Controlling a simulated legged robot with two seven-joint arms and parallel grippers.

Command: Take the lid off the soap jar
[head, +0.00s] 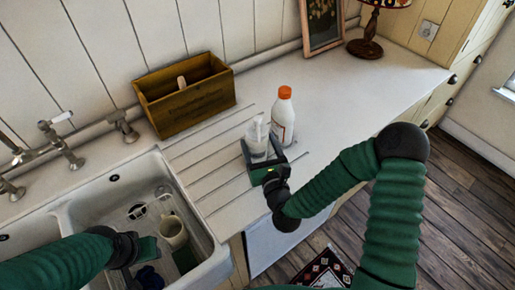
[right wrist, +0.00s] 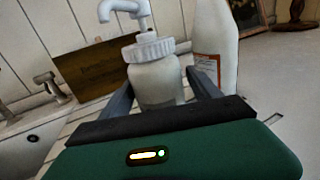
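The soap jar (head: 258,142), a whitish jar with a pump lid, stands upright on the ribbed draining board right of the sink. In the right wrist view the jar (right wrist: 157,82) is close, its ridged lid (right wrist: 148,48) seated on top with the pump spout rising from it. My right gripper (head: 259,155) is around the jar body below the lid, one finger on each side. The fingers (right wrist: 160,92) look wide apart; contact with the jar is unclear. My left gripper (head: 150,258) is low over the sink, its fingers partly hidden.
A white bottle with an orange cap (head: 283,117) stands just behind and right of the jar. A wooden box (head: 186,103) is at the wall. A mug (head: 173,233) is in the sink (head: 105,200). A lamp (head: 365,45) and picture frame (head: 322,22) stand farther back. The right countertop is clear.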

